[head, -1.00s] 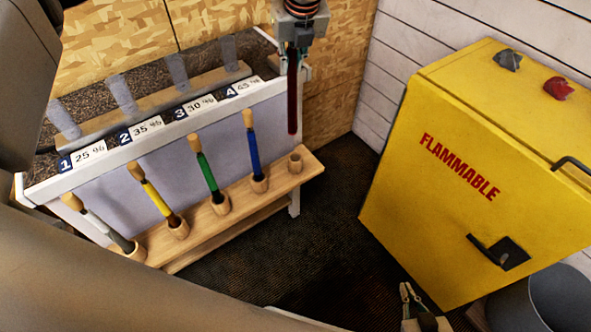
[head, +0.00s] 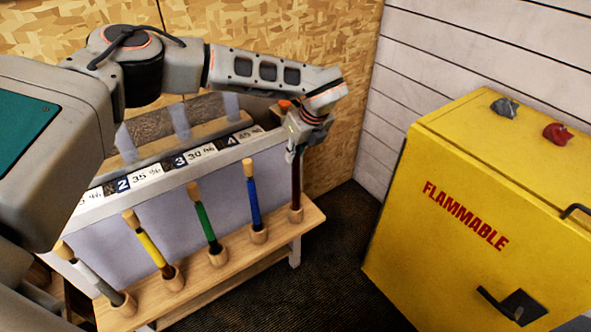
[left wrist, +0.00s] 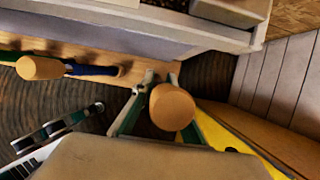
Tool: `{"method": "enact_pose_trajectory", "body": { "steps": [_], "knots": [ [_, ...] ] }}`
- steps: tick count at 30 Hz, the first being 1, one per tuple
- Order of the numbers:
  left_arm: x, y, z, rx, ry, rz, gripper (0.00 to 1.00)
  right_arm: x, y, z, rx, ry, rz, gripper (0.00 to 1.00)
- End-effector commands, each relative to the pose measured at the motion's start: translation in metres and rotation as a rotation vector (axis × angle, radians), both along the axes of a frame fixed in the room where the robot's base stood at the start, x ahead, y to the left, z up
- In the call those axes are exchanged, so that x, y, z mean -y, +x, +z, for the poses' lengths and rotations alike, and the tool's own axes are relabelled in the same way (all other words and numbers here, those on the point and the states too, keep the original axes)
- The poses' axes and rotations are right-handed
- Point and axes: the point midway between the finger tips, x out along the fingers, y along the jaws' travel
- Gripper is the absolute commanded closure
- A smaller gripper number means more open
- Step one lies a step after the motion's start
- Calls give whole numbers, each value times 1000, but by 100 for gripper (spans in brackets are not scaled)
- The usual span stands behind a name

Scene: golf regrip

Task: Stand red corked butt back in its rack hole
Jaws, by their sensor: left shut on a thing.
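The red corked butt (head: 297,182) is dark red and stands about upright at the rightmost hole of the wooden rack (head: 228,275). Its lower end meets the round wooden cup (head: 296,214); I cannot tell how deep it sits. My left gripper (head: 297,150) is shut on its upper part and hides its cork in the head view. In the left wrist view the round tan cork (left wrist: 172,107) shows from above, between the fingers. My right gripper is not in view.
Grey, yellow (head: 148,243), green (head: 206,221) and blue (head: 253,203) corked butts stand in the other cups, left of the red one. A white-framed bench with number labels (head: 180,160) is behind. A yellow cabinet (head: 450,210) stands right, with dark floor between.

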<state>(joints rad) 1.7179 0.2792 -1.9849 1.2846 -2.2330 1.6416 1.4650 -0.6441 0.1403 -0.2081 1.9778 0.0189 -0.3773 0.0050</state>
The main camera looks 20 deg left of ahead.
Motion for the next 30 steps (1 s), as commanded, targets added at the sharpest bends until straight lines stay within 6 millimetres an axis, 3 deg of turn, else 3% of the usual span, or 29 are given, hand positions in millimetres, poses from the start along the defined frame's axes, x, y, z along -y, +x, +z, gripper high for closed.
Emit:
{"method": "enact_pose_trajectory", "body": {
  "steps": [8, 15, 23, 24, 25, 30],
  "knots": [
    [0, 0, -22, -1, 0, 0, 100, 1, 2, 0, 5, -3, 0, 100],
    [0, -1, -55, -3, 0, -1, 100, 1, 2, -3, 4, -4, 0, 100],
    [0, 0, -59, 0, -1, 0, 100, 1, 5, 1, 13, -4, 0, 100],
    [0, 0, -59, -1, -1, -1, 76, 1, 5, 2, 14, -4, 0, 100],
    [0, 0, -59, -1, -1, -1, 70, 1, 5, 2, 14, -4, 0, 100],
    [0, 0, -58, 0, 0, -1, 70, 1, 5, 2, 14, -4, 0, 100]
  ]
}}
